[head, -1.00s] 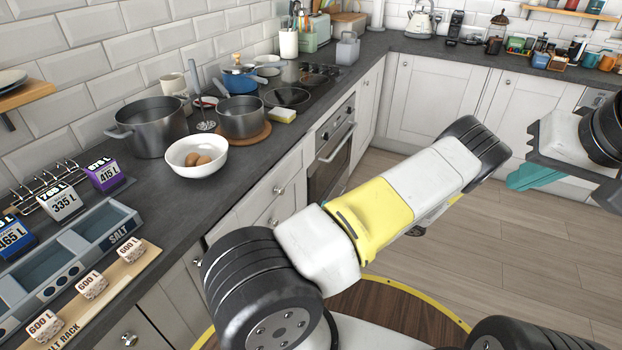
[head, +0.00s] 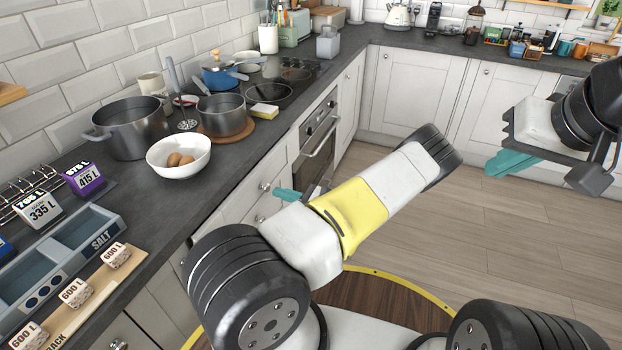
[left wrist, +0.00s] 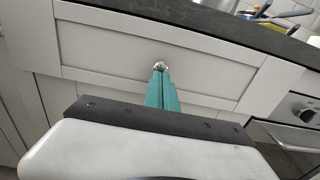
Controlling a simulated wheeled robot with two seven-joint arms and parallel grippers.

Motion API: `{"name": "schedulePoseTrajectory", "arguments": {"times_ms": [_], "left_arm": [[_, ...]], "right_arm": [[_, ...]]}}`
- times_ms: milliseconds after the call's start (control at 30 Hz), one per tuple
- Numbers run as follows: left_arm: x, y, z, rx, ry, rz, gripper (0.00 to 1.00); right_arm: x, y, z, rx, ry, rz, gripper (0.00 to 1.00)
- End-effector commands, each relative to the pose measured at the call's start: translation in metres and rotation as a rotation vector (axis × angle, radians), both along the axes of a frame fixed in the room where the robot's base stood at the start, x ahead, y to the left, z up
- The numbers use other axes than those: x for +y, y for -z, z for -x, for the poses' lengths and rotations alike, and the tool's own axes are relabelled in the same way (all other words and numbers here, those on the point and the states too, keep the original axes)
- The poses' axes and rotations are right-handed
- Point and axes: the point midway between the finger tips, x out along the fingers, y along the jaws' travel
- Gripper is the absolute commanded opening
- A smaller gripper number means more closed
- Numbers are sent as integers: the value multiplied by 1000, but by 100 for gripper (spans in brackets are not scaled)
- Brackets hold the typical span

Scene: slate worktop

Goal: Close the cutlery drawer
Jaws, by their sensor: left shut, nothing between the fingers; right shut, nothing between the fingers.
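A white top drawer front (head: 268,178) with a round knob sits under the worktop edge, left of the oven. In the left wrist view the drawer front (left wrist: 110,48) fills the middle, with its knob (left wrist: 160,65) at my fingertips. It looks about flush with the cabinet; I see no open drawer interior and no cutlery. My left gripper (head: 287,194) is shut and empty, its teal fingers pointing at the drawer front; they also show in the left wrist view (left wrist: 161,76). Contact cannot be told. My right gripper (head: 490,166) is shut and empty, out over the floor at right.
The slate worktop (head: 215,195) holds a steel pot (head: 130,130), a white bowl (head: 160,160) with eggs, a saucepan (head: 222,115) and a sponge (head: 264,110). The oven (head: 316,150) is right of the drawer. The wooden floor (head: 450,230) is clear.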

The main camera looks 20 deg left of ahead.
Motion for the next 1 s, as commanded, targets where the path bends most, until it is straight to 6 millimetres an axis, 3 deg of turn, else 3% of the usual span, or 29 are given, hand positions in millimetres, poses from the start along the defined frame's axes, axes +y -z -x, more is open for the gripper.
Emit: {"name": "schedulePoseTrajectory", "arguments": {"times_ms": [200, 567, 833, 1000], "left_arm": [[13, 0, -1, 1, 1, 0, 0], [15, 0, -1, 0, 0, 0, 0], [54, 0, -3, 1, -3, -2, 0], [62, 0, -5, 1, 0, 0, 0]], "right_arm": [[0, 0, 0, 0, 0, 0, 0], [0, 0, 0, 0, 0, 0, 0], [0, 0, 0, 0, 0, 0, 0], [0, 0, 0, 0, 0, 0, 0]]}}
